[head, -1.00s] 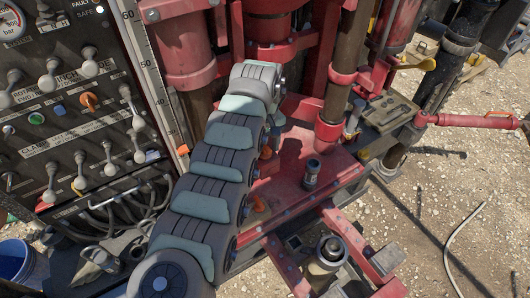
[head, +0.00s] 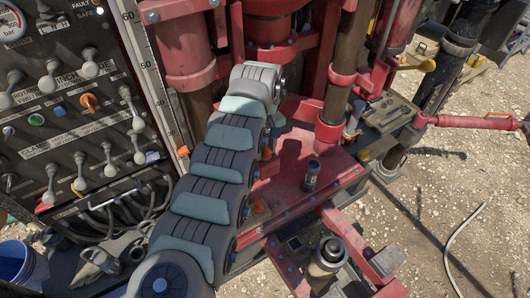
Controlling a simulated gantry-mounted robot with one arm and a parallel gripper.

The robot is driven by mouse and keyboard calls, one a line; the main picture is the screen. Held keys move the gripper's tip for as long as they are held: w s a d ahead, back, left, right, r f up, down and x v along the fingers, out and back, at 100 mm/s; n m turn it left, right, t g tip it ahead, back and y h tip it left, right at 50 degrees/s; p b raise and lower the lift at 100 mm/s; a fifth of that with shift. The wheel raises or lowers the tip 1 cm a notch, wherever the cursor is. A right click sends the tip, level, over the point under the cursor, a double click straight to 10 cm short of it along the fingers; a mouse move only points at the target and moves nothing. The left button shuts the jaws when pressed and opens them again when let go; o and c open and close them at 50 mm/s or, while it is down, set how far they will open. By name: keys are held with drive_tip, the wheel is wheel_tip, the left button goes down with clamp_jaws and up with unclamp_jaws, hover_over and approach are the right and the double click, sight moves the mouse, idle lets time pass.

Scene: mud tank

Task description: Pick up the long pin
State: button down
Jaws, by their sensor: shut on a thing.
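My arm (head: 210,175) reaches up from the bottom of the head view and bends down at its far end (head: 258,82), in front of the red rig. My gripper's fingers are hidden behind the arm, so what they touch cannot be seen. I cannot make out the long pin for certain. A short dark cylinder (head: 312,175) stands upright on the red base plate (head: 335,165), to the right of the arm and apart from it. Small orange pieces show beside the arm's right edge.
A control panel with several levers (head: 90,110) fills the left. Brown rods (head: 340,65) rise behind the plate. A red frame around a tan cylinder (head: 326,265) lies in front. A blue bucket (head: 15,262) stands at lower left. Gravel on the right is mostly open.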

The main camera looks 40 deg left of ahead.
wheel_tip(320, 180, up, 20)
drive_tip(key=p, duration=0.2)
idle(0.5)
